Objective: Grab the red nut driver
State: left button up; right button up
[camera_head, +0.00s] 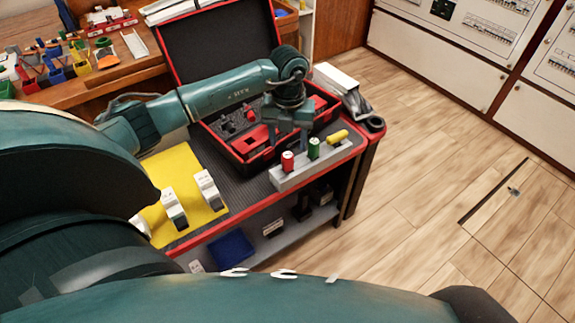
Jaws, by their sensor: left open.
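The red nut driver (288,161) stands upright in a grey holder block (318,169) at the front right of the cart. A green driver (314,148) and a yellow-handled driver (338,136) are in the same block, to its right. Only their handles show. My left gripper (288,140) is open and points down, just behind and above the red handle. It appears empty; whether a finger touches the handle cannot be told. My right gripper is not in view.
An open black and red toolbox (245,170) lies behind the block, under my left arm. A yellow mat (178,165) with several white breakers lies at the left of the cart. A wooden bench (135,62) with parts is at the back left. The floor on the right is clear.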

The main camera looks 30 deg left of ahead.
aim_at(288, 155)
pick_arm(q)
notch_tip(288, 155, down, 7)
jog(key=shift+w+a+r+b, duration=0.1)
jog(key=shift+a+r+b, duration=0.1)
jog(key=shift+b, duration=0.25)
jog(key=shift+r, duration=0.1)
jog(key=c, duration=1.1)
